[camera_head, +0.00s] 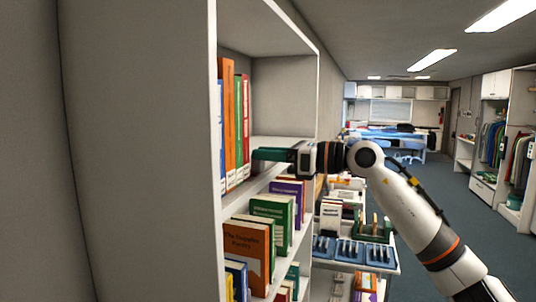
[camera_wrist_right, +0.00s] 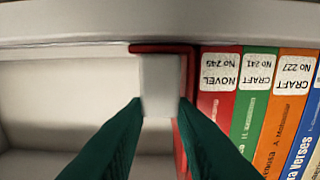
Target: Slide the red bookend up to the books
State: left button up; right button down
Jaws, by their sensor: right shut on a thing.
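The red bookend (camera_wrist_right: 160,48) shows in the right wrist view, with a pale grey block (camera_wrist_right: 163,82) on it. My right gripper (camera_wrist_right: 160,112) has its green fingers shut on this block. The bookend's upright side is right beside the red book (camera_wrist_right: 216,100), at the end of the row of books; no clear gap shows, but I cannot tell whether they touch. Green (camera_wrist_right: 252,100), orange (camera_wrist_right: 285,110) and blue books follow. In the head view the books (camera_head: 228,120) stand upright on the upper shelf, and my right gripper (camera_head: 268,154) reaches in at shelf height. My left gripper is out of view.
The white bookcase (camera_head: 213,150) has a side wall close on the left. Lower shelves hold more books (camera_head: 270,222). The upper shelf is empty beyond the row. A display table with blue trays (camera_head: 350,250) stands to the right, below my right arm.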

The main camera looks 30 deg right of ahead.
jog(key=shift+w+d, duration=0.1)
jog(key=c, duration=1.2)
grip_release()
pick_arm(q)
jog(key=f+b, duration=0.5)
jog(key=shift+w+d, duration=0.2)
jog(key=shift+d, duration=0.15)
pick_arm(e)
jog(key=v, duration=1.2)
